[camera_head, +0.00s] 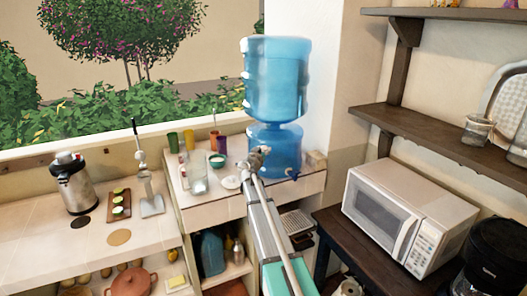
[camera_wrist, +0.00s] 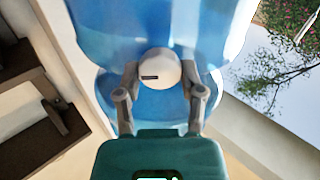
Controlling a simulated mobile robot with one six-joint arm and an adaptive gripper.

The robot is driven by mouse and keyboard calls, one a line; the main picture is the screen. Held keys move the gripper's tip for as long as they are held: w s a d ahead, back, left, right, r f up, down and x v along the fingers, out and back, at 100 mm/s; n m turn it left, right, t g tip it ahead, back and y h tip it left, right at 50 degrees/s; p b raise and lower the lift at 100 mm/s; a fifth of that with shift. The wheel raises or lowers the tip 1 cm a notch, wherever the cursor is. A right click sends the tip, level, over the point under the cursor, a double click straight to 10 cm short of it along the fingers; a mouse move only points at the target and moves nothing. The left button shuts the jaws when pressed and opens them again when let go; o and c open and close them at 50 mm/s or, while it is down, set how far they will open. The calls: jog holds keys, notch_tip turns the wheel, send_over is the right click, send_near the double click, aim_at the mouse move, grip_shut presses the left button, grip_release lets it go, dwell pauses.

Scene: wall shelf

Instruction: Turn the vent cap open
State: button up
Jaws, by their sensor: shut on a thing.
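The vent cap (camera_wrist: 160,68) is a round white cap with a short dark mark left of its middle. It sits on the blue water dispenser (camera_head: 275,84), which fills the middle of the wrist view (camera_wrist: 150,20). My gripper (camera_wrist: 160,72) has one finger on each side of the cap and is shut on it. In the head view my gripper (camera_head: 257,160) reaches the lower part of the dispenser, and I cannot make out the cap there. A small dark blue tap (camera_head: 292,175) sticks out at the dispenser's lower right.
Cups, a green bowl (camera_head: 217,160), a glass (camera_head: 198,182) and a white saucer (camera_head: 230,182) stand left of my gripper. A white microwave (camera_head: 409,216) stands on a dark table at right. Wooden shelves (camera_head: 440,137) are on the right wall.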

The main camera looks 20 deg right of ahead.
jog(key=n, duration=0.5)
jog(key=shift+w, duration=0.1)
jog(key=n, duration=0.5)
jog(key=shift+a, duration=0.1)
jog(key=n, duration=0.5)
jog(key=shift+f, duration=0.1)
jog(key=n, duration=0.5)
jog(key=shift+f, duration=0.1)
jog(key=shift+n, duration=0.3)
jog(key=o, duration=1.1)
jog(key=shift+o, duration=0.3)
jog(key=shift+a, duration=0.1)
